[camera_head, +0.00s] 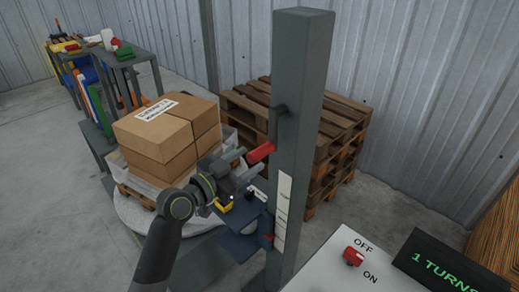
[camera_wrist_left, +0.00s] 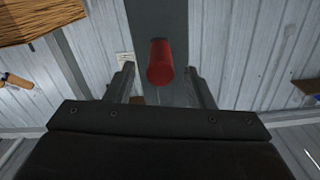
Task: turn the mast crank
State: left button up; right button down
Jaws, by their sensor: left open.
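The grey mast (camera_head: 302,100) stands upright in the middle of the head view. Its dark crank arm (camera_head: 277,118) hangs on the mast's left side, with a red handle (camera_head: 261,153) at the lower end. My left gripper (camera_head: 241,165) is just left of the handle, open, with its fingers pointing toward it. In the left wrist view the red handle (camera_wrist_left: 160,62) shows end-on between the two spread fingers of the gripper (camera_wrist_left: 160,75), with gaps on both sides. My right gripper is not in view.
Strapped cardboard boxes (camera_head: 165,135) sit on a round platform (camera_head: 130,208) left of the mast. Stacked wooden pallets (camera_head: 335,130) stand behind it. A panel (camera_head: 325,270) with a red OFF/ON switch (camera_head: 352,256) and a display (camera_head: 440,265) reading "1 TURNS" is at lower right.

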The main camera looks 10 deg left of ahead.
aim_at(259, 153)
pick_arm(q)
jog(key=shift+p+x, duration=0.4)
jog(key=shift+x, duration=2.05)
jog(key=shift+c, duration=0.4)
grip_shut()
